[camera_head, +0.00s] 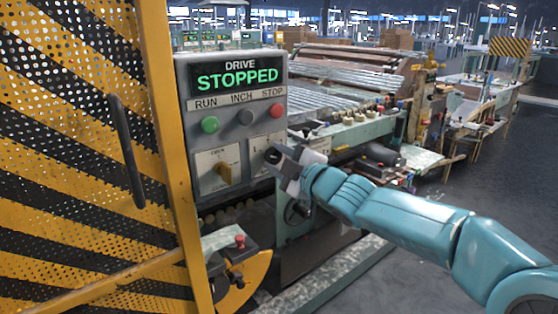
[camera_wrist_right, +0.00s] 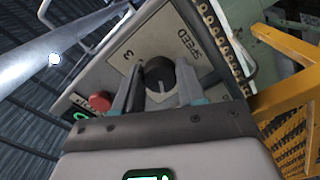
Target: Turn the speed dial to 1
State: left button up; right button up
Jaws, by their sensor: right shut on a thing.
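The speed dial (camera_wrist_right: 158,73) is a round black knob on a pale plate marked SPEED (camera_wrist_right: 188,42), with a 3 printed beside it in the right wrist view. My right gripper (camera_wrist_right: 157,80) has one finger on each side of the knob and is shut on it. In the head view the right gripper (camera_head: 285,163) reaches the lower right of the grey control panel (camera_head: 185,90) and hides most of the dial and its plate. I cannot tell which number the dial points to. My left gripper is not in view.
The panel display (camera_head: 238,77) reads DRIVE STOPPED. A yellow-black perforated guard (camera_head: 75,120) stands at left. Open floor lies at right.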

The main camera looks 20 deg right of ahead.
jog(key=o, duration=1.1)
jog(key=shift+c, duration=0.2)
jog(key=shift+s, duration=0.1)
jog(key=v, duration=1.6)
